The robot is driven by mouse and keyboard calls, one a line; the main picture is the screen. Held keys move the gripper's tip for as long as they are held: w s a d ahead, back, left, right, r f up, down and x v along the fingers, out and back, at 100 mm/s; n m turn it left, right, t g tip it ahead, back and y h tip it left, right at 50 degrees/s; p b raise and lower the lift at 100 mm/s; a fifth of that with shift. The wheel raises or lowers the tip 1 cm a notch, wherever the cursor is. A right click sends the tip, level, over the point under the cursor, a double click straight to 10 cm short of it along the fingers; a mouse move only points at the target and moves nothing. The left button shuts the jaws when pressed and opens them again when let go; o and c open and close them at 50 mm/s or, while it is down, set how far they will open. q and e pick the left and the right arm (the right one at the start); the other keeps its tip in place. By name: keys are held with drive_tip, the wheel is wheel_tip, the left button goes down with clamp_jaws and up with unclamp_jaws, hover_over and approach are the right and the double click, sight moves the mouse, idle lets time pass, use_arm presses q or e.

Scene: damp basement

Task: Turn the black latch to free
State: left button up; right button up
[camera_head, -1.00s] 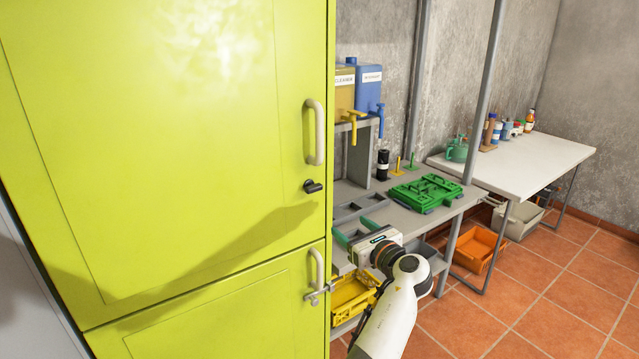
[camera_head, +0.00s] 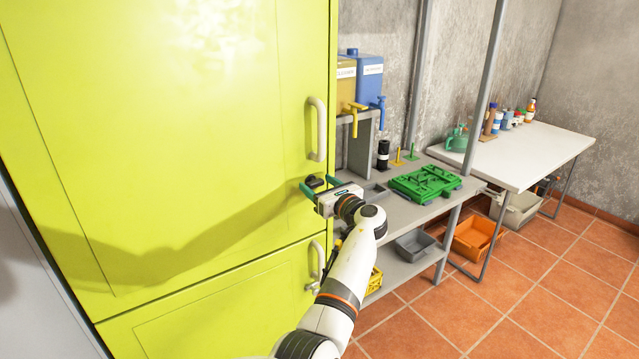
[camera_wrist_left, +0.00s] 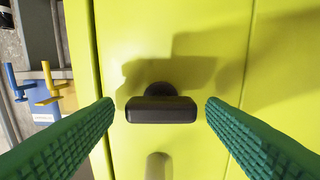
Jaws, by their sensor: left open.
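The black latch (camera_head: 316,182) is on the lime-green upper cabinet door (camera_head: 190,130), below its pale upright handle (camera_head: 316,130). In the left wrist view the latch (camera_wrist_left: 160,109) is a rounded black bar lying level across the picture on a round base. My left gripper (camera_head: 319,186) is at the latch, open. Its two green ribbed fingers stand on either side of the bar in the left wrist view (camera_wrist_left: 160,104), with a gap visible at each end. The gripper partly covers the latch in the head view. My right gripper is not in view.
A lower door with its own handle (camera_head: 315,262) is below, near my left arm. Right of the cabinet stands a grey bench (camera_head: 400,212) with a green tray (camera_head: 425,185) and dispensers (camera_head: 369,80). A white table (camera_head: 530,158) and open tiled floor lie farther right.

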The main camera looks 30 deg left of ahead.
use_arm(q)
drive_tip(key=shift+a, duration=0.1)
drive_tip(key=c, duration=1)
